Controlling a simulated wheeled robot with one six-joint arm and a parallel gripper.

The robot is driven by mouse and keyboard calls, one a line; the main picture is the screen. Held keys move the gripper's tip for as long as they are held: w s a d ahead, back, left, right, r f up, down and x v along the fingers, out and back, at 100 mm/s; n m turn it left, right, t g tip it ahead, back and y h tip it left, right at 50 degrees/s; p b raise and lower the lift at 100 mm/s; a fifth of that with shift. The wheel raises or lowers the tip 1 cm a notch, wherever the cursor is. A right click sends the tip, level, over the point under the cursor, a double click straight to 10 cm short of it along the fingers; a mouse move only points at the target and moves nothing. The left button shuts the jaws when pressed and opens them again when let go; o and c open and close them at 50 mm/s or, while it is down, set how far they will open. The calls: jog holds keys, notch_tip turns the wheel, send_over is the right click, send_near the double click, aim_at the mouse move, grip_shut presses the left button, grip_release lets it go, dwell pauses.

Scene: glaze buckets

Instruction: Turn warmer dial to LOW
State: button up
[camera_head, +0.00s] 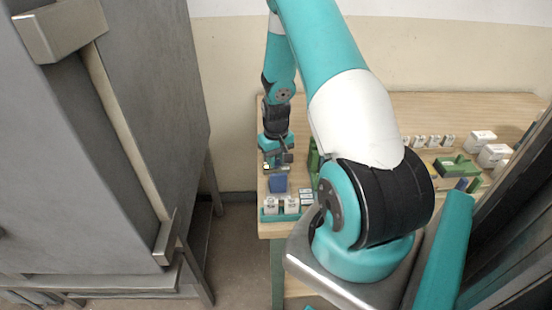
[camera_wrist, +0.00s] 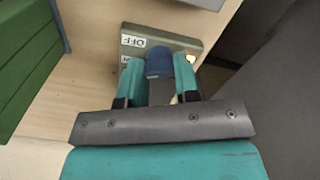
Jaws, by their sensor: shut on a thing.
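The warmer's control box (camera_wrist: 190,45) shows in the wrist view as a grey-green block with a white OFF label (camera_wrist: 133,41). A blue dial (camera_wrist: 158,61) is on it, below and right of that label. My gripper (camera_wrist: 156,76) has its teal fingers on either side of the dial and is shut on it. Another white label beside the left finger is mostly covered, and I cannot read it. A small yellow spot shows at the right finger. In the head view my gripper (camera_head: 277,160) is low over the left end of the table; I cannot make out the dial there.
The wooden table (camera_head: 410,110) bears small white boxes (camera_head: 480,140) and green blocks (camera_head: 457,167) at right. A blue block (camera_head: 278,183) and white containers (camera_head: 291,204) stand at its front left. A large grey cabinet (camera_head: 150,80) stands left, across a floor gap.

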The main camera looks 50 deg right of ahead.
aim_at(276, 160)
jog(key=o, duration=0.9)
notch_tip(276, 160, up, 18)
jog(key=shift+f+b, duration=0.25)
jog(key=shift+b, duration=0.45)
